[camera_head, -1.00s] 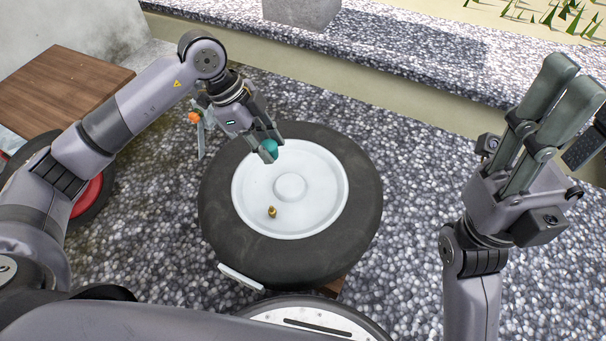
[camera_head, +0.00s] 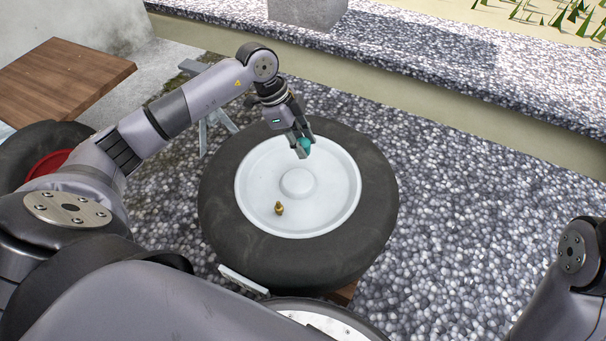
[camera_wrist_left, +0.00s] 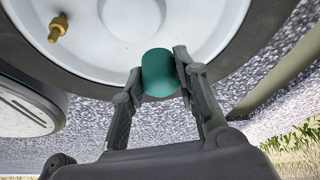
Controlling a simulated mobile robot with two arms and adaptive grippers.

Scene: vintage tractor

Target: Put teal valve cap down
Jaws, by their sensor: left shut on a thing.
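The teal valve cap (camera_head: 304,145) is between the fingers of my left gripper (camera_head: 300,149), over the far right part of the white wheel disc (camera_head: 262,180). In the left wrist view the teal valve cap (camera_wrist_left: 159,73) is a short cylinder, and the fingers of my left gripper (camera_wrist_left: 160,80) are shut on it from both sides. I cannot tell whether the cap touches the disc. A brass valve (camera_head: 279,208) stands on the near left part of the disc; it also shows in the left wrist view (camera_wrist_left: 58,28). My right gripper is out of view.
A black tire (camera_head: 370,225) surrounds the white disc and lies flat. A wooden board (camera_head: 65,75) is at the left, beside another wheel with a red rim (camera_head: 48,165). A stone ledge (camera_head: 420,70) runs along the back. Pebbled ground (camera_head: 460,190) at the right is clear.

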